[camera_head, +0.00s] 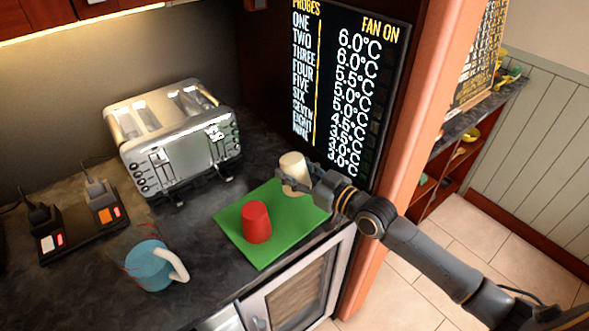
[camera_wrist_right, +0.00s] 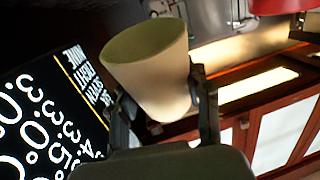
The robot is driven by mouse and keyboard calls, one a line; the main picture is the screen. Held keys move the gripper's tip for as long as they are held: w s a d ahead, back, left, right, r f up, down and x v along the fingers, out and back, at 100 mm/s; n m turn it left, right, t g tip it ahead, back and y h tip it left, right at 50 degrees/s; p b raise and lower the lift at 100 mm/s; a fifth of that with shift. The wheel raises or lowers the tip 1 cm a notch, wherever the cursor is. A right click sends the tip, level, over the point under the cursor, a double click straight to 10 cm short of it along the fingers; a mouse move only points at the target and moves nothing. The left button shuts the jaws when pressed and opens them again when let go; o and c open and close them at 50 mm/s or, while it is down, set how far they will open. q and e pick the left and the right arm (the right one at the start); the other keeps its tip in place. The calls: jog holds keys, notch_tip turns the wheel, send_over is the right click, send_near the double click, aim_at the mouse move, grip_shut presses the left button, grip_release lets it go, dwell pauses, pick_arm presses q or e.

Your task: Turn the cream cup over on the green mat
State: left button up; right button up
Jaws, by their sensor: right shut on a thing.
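The cream cup (camera_head: 293,168) is over the far right part of the green mat (camera_head: 262,263). My right gripper (camera_head: 296,187) is shut on it from the right. In the right wrist view, where the room appears upside down, the cream cup (camera_wrist_right: 160,85) sits between the two fingers (camera_wrist_right: 162,112). Its wide, greenish open end is at the picture's top, so its mouth faces downward, somewhat tilted. Whether its rim touches the mat is unclear. My left gripper is not in view.
A red cup (camera_head: 257,222) stands on the mat, narrow end up, left of the cream cup. A blue mug (camera_head: 148,266) stands left of the mat. A toaster (camera_head: 180,140) is behind. The dark display board (camera_head: 345,90) rises close behind the cream cup.

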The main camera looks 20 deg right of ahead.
jog(key=shift+r, duration=0.1)
jog(key=shift+s+d+f+b, duration=0.1)
jog(key=shift+f+b, duration=0.45)
jog(key=shift+f, duration=0.25)
jog(key=shift+f+b, duration=1.75)
jog(key=shift+f, duration=0.55)
jog(key=o, duration=1.3)
